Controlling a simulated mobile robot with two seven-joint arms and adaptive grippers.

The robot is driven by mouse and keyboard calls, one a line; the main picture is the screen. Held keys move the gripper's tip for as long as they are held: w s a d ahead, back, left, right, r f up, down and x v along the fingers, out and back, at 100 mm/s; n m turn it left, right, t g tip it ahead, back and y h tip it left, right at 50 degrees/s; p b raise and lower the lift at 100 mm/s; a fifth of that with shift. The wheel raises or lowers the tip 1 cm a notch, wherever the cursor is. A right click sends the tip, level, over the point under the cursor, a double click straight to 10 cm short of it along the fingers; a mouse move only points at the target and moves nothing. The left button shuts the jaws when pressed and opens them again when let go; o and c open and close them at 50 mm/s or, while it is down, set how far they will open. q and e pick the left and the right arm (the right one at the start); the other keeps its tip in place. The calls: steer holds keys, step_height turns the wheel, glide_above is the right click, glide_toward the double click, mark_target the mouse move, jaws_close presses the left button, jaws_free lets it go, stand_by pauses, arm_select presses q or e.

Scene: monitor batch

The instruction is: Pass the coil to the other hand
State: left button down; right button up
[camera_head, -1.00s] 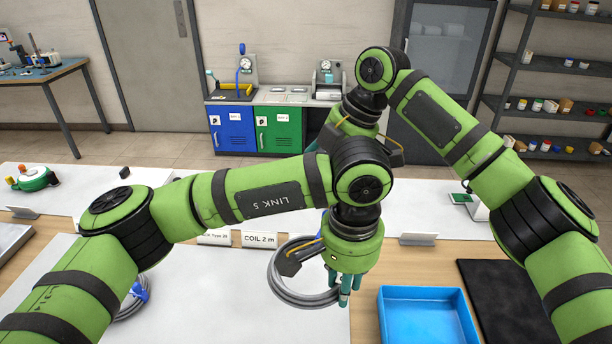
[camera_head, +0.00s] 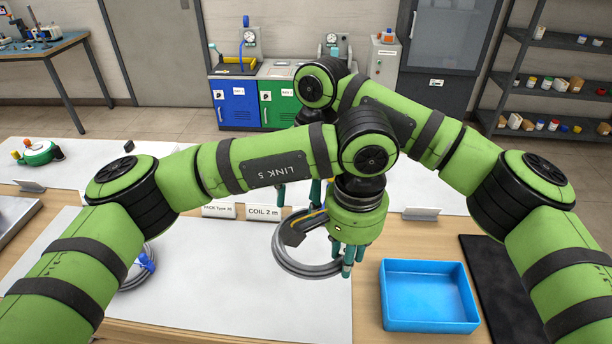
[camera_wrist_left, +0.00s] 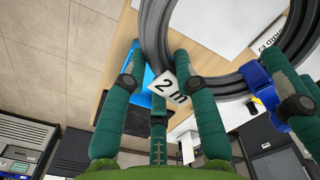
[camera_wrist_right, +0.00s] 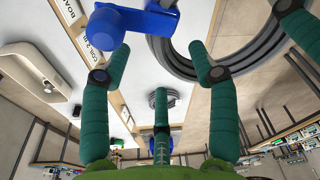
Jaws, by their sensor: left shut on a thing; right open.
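The grey cable coil (camera_head: 300,270) hangs in my left gripper (camera_head: 347,262), just above the white mat. The left wrist view shows the coil (camera_wrist_left: 153,35) between the fingers, with a blue tie (camera_wrist_left: 262,85) and a "2 m" tag (camera_wrist_left: 168,85). My right gripper (camera_head: 300,192) is behind my left arm in the head view, mostly hidden; only some fingertips show. In the right wrist view my right gripper (camera_wrist_right: 160,60) is open, and the coil (camera_wrist_right: 250,58) and its blue tie (camera_wrist_right: 160,22) lie beyond its fingers, with no clear contact.
An empty blue tray (camera_head: 428,325) stands right of the coil, with a black mat (camera_head: 500,275) beside it. Another coil with a blue tie (camera_head: 147,262) lies at left, partly behind my left arm. A "COIL 2 m" sign (camera_head: 263,213) stands behind the mat. My arms cross closely.

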steer(key=shift+s+f, duration=0.1)
steer(key=shift+f, duration=0.7)
jaws_close()
arm_select(q)
steer(key=c, duration=0.9)
jaws_free()
